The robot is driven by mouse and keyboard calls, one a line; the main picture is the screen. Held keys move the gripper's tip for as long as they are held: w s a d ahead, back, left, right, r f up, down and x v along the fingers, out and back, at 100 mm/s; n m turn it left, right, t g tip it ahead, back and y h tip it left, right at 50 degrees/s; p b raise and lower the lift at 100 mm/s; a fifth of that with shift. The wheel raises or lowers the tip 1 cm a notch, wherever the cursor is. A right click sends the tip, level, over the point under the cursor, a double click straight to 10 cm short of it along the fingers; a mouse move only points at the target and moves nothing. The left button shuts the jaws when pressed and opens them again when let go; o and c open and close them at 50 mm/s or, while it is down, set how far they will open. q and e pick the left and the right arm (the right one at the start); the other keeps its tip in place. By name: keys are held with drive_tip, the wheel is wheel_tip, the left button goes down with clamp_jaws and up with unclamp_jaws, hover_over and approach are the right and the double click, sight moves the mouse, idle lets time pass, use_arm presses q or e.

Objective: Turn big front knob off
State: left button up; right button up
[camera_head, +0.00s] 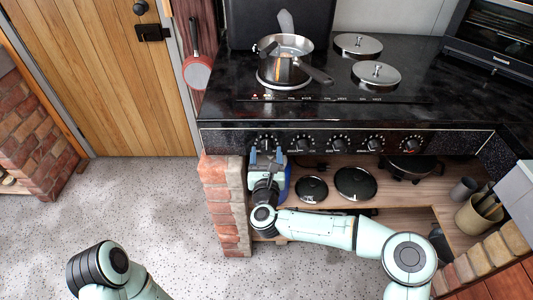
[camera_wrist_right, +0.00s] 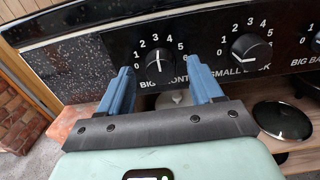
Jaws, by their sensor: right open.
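The big front knob (camera_wrist_right: 160,61) is black, on the dark stove panel, with a scale from 0 to 6. Its white mark points roughly up, near 3. "BIG FRONT" is printed below it, partly covered. My right gripper (camera_wrist_right: 164,88) is open, its blue fingers spread to the left and right below the knob. Contact cannot be told. In the head view my right gripper (camera_head: 266,158) is at the leftmost knob and partly hides it. My left arm shows at the lower left, but its gripper is not seen.
The small back knob (camera_wrist_right: 252,49) is close to the right finger. Several more knobs line the panel (camera_head: 338,143). A pot (camera_head: 284,55) stands on the left of the cooktop. Black lids (camera_head: 356,183) lie on the shelf below. A brick pillar (camera_head: 224,190) stands left of my right gripper.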

drive_tip(key=shift+w, duration=0.6)
drive_tip(key=c, duration=1)
drive_tip(key=shift+c, duration=0.2)
